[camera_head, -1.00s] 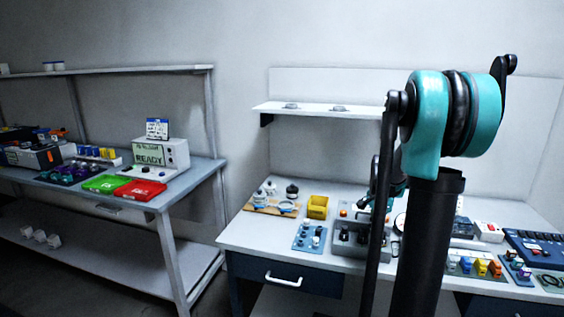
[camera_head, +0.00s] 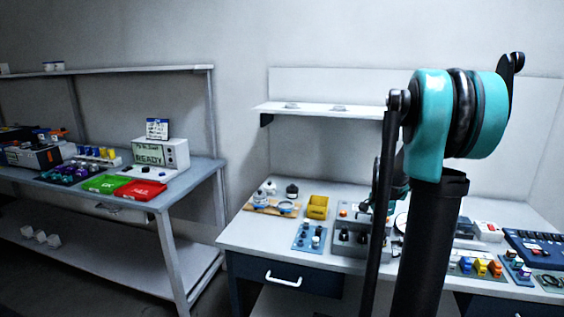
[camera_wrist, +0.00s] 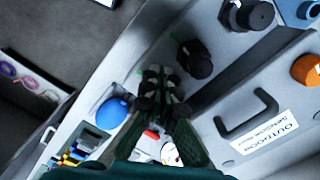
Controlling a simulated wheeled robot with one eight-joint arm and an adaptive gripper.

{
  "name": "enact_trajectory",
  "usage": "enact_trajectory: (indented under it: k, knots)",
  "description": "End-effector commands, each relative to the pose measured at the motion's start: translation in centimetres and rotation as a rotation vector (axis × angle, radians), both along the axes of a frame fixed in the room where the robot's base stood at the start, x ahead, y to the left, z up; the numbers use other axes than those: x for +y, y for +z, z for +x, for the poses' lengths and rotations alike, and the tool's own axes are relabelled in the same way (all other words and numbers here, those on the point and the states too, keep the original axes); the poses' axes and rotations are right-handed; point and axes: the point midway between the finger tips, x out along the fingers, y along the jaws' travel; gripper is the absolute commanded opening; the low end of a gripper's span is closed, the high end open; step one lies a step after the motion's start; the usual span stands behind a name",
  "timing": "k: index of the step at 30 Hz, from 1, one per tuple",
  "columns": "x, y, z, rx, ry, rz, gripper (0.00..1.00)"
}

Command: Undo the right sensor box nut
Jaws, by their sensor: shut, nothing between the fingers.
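The grey sensor box (camera_wrist: 232,95), labelled OUTDOOR SENSOR upside down, fills the right of the wrist view. Two black nuts stand on its near ledge: the right nut (camera_wrist: 196,59), close to my gripper, and the other nut (camera_wrist: 252,15) farther up and right. My gripper (camera_wrist: 155,78) is shut and empty, its tips just left of the right nut. A small gap seems to show between them, though the depth is hard to judge. In the head view the box (camera_head: 344,250) stands on the right bench, partly covered by my arm.
A blue round knob (camera_wrist: 112,113) lies left of my fingers in the wrist view. An orange knob (camera_wrist: 306,69) and a black handle (camera_wrist: 247,118) rise from the box top. A yellow bin (camera_head: 317,206) and a blue plate with knobs (camera_head: 309,237) stand left of the box.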

Motion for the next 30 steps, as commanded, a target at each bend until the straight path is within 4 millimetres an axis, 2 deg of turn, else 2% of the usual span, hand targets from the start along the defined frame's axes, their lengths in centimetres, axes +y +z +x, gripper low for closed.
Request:
enact_trajectory:
  k: [10,30]
  knots:
    - [-0.38,0.00,-0.79,0.000,-0.001,0.000,0.00]
    - [-0.25,0.00,-1.15,0.000,-0.001,-0.001,0.00]
